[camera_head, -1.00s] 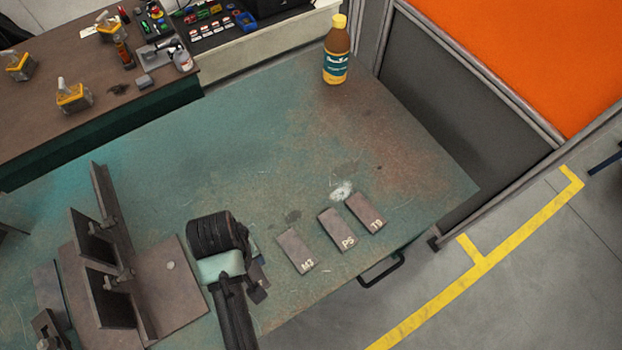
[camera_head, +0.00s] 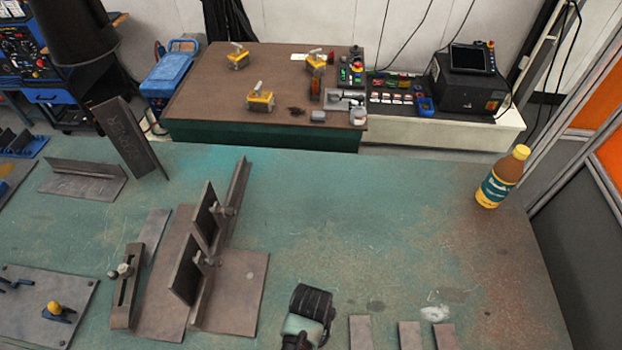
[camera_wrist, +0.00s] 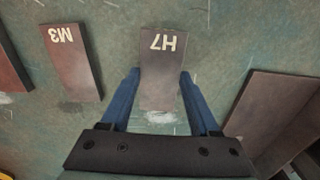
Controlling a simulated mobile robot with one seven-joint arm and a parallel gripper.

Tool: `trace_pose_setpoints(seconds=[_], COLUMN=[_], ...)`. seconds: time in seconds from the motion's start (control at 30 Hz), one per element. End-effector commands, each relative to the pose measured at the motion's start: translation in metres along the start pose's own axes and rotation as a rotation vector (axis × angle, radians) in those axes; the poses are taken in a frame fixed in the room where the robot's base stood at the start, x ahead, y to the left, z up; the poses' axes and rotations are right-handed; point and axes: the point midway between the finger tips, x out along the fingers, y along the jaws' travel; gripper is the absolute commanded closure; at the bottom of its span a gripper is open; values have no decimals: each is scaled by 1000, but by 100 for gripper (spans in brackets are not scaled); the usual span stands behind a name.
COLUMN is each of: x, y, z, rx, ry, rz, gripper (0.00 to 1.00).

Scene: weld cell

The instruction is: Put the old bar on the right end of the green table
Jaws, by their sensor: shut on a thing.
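A flat grey-brown bar marked H7 (camera_wrist: 160,75) lies between the two blue fingers of my gripper (camera_wrist: 160,95) in the wrist view, and the gripper is shut on it. I cannot tell whether it is clear of the table. In the head view my gripper (camera_head: 308,315) is over the front of the green table (camera_head: 390,235), and the bar is hidden there. Three similar bars (camera_head: 361,332), (camera_head: 410,335), (camera_head: 445,336) lie to its right. One, marked M3, also shows in the wrist view (camera_wrist: 72,65). No label says which bar is old.
A brown bottle (camera_head: 500,180) with a yellow cap stands near the table's right edge. A steel fixture with upright plates (camera_head: 235,290) is left of my gripper. The green surface between fixture and bottle is clear. A brown-topped bench (camera_head: 210,95) stands behind.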

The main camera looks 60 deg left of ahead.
Motion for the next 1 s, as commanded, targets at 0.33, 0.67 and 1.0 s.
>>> trace_pose_setpoints(seconds=[0.33, 0.67, 1.0], x=[6, 10, 5], y=[0, 0, 0], z=[-1, 0, 0], rx=[0, 0, 0], ry=[4, 0, 1], rz=[1, 0, 0], gripper=[100, 8, 8])
